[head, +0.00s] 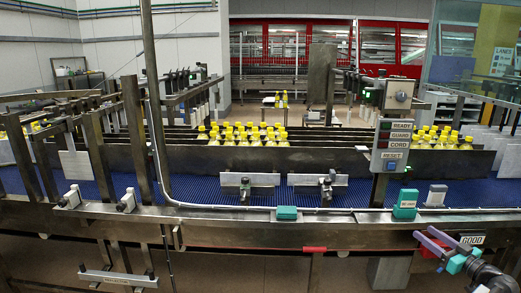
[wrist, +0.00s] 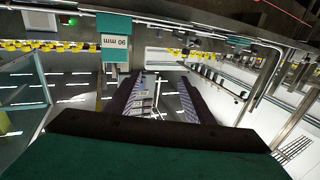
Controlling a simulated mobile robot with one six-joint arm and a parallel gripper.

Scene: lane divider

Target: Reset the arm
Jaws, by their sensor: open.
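My gripper (head: 423,232) is at the lower right of the head view, in front of the conveyor's front rail. Its two purple fingers are apart and point up and to the left. In the wrist view my gripper (wrist: 158,76) shows two dark, purple-edged fingers spread with a gap between them. Nothing is clearly held. A pale striped shape shows through the gap, and I cannot tell what it is. My arm is folded low at the right edge of the head view, partly cut off.
A teal block (head: 405,203) with a label stands on the front rail; a teal "90 mm" block (wrist: 115,45) shows in the wrist view. A blue conveyor (head: 225,188) runs across, with yellow-capped bottles (head: 243,135) behind. A button panel (head: 391,145) stands on a post.

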